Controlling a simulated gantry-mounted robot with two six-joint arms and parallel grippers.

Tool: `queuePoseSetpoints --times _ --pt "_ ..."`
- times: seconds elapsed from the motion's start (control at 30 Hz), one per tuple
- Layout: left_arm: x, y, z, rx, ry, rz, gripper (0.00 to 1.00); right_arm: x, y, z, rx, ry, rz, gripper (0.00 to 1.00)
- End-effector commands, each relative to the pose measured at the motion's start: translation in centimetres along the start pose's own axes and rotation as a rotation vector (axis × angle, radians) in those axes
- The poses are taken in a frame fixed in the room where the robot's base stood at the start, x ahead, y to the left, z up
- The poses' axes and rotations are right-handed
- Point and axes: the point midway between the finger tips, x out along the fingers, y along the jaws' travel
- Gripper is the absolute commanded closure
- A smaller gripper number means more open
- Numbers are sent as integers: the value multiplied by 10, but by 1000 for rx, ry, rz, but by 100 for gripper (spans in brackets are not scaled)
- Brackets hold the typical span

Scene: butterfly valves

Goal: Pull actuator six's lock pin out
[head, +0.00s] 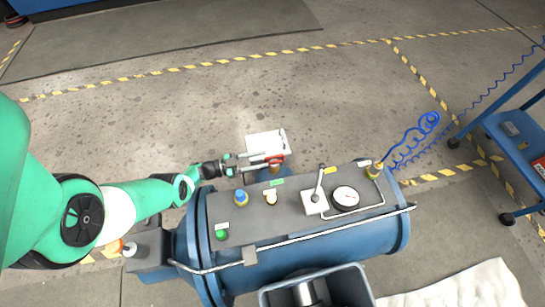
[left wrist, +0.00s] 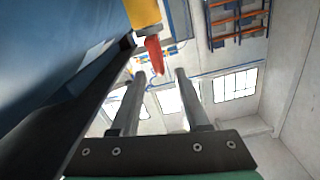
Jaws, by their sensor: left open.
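My left gripper (head: 262,161) is open at the far edge of the blue tank (head: 375,236), beside a red part (head: 275,159) on a small yellow-orange fitting. There the red part (left wrist: 153,55) hangs from a yellow body (left wrist: 143,13), just beyond the fingertips and nearer the left finger. I cannot tell whether the red part is the lock pin, and no actuator number is readable. A white plate (head: 262,142) stands behind the gripper. My right gripper is not in view.
A pipe rail (head: 330,233) runs along the near side. The floor behind is clear.

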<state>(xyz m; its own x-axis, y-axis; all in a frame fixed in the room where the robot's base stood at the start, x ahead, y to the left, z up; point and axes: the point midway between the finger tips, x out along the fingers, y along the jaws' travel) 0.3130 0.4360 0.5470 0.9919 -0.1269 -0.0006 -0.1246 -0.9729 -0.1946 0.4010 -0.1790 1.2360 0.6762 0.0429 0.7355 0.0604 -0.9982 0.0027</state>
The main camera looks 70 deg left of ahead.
Motion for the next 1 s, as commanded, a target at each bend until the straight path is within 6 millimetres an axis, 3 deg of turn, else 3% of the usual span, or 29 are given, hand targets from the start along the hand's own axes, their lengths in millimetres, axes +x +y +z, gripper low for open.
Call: queuePoseSetpoints --times 0.1,0.23,0.57,0.83,1.0 --pt "26 1 1 1 1 5 55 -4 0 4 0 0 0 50" --pt "44 0 1 1 2 2 55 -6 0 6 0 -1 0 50" --pt "51 0 0 0 0 -1 55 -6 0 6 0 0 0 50" --pt "50 0 0 1 0 -1 100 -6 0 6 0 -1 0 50" --pt "50 0 0 1 0 -1 100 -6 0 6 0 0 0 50"
